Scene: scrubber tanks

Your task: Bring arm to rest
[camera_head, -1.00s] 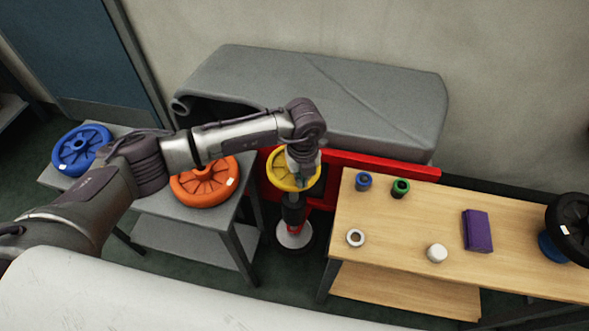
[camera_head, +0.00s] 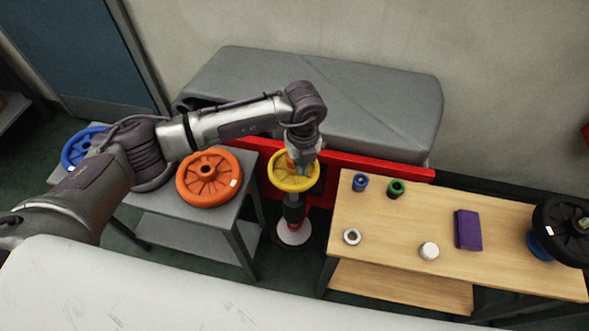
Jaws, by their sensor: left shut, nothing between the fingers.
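My left arm reaches in from the left. Its gripper (camera_head: 298,166) points down just above the yellow wheel (camera_head: 285,181), in front of the grey tank (camera_head: 370,100). The fingers are small here and partly cover the wheel's middle; they look closed with nothing held. Whether they touch the wheel cannot be told. The yellow wheel sits on top of a dark upright post with a white round base (camera_head: 293,234). My right gripper does not show.
An orange wheel (camera_head: 224,190) and a blue wheel (camera_head: 76,152) lie on the grey table (camera_head: 185,228) at left. The wooden table (camera_head: 380,222) at right holds several small caps, a purple block (camera_head: 468,230) and a black wheel (camera_head: 555,218). A red beam (camera_head: 385,168) runs behind.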

